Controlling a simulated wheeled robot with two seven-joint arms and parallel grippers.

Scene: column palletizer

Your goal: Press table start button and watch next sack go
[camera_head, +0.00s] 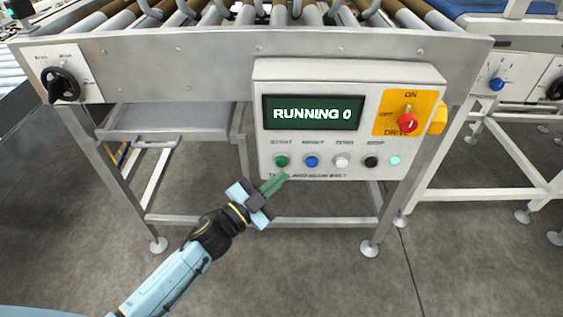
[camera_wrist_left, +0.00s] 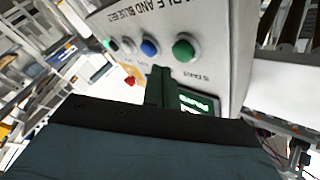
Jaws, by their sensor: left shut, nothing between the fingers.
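The control panel (camera_head: 350,75) hangs on the front of the roller table (camera_head: 200,60), and its display (camera_head: 312,113) reads "RUNNING 0". The green start button (camera_head: 281,161) is at the left end of the button row. It also shows in the left wrist view (camera_wrist_left: 184,50). My left gripper (camera_head: 279,179) is shut and empty, its green fingertips just below the start button in the head view. I cannot tell whether they touch the panel. No sack is in view. My right gripper is not in view.
A blue button (camera_head: 312,161), a white button (camera_head: 342,161) and a black button (camera_head: 371,162) sit beside the start button. A red drive switch (camera_head: 407,123) is on a yellow plate. A black rotary knob (camera_head: 61,85) is at the left. Floor under the table is mostly open.

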